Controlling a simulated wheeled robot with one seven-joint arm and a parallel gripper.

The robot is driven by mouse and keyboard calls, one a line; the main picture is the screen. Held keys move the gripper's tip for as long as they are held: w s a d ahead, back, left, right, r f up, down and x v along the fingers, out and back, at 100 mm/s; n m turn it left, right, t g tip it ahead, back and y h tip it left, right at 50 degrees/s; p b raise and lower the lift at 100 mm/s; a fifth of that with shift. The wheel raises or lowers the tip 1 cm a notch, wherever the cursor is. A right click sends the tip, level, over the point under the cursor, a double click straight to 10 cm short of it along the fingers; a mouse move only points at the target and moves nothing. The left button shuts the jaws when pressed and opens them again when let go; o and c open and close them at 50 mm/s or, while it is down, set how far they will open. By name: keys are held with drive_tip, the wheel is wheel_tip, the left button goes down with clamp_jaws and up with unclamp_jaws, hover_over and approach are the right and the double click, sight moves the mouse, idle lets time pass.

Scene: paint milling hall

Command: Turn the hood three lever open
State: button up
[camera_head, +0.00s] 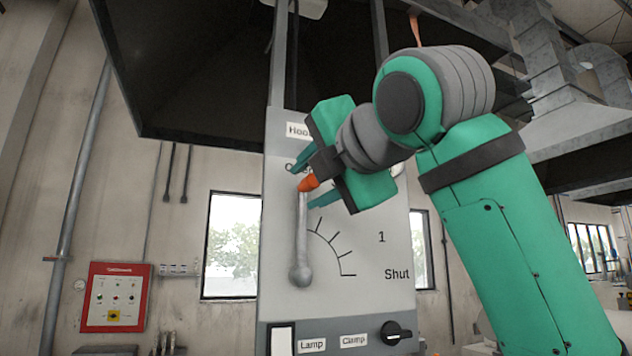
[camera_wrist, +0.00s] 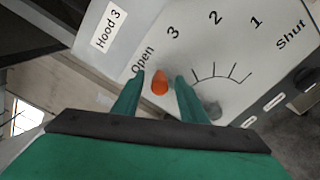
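The hood three lever (camera_head: 301,235) is a grey arm with an orange knob on a pale panel. It stands almost upright from its round pivot, with the knob at the top near the partly hidden "Open" label. In the wrist view the orange knob (camera_wrist: 160,83) lies just beside the word "Open" (camera_wrist: 143,60). My gripper (camera_head: 305,185) is at the knob, its two teal fingers on either side of it. In the wrist view my gripper (camera_wrist: 160,78) shows a gap on both sides of the knob, so the fingers are open around it.
The panel's scale (camera_head: 331,246) runs down to "Shut" (camera_head: 397,274) at the right. Below are "Lamp" and "Clamp" labels and a black knob (camera_head: 396,333). A dark hood (camera_head: 190,80) hangs above. A red-framed control box (camera_head: 116,297) is on the left wall.

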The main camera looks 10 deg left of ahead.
drive_tip(key=shift+s, duration=0.15)
drive_tip(key=shift+s+d, duration=0.1)
drive_tip(key=shift+s, duration=0.1)
drive_tip(key=v, duration=1)
drive_tip(key=shift+w+f, duration=0.1)
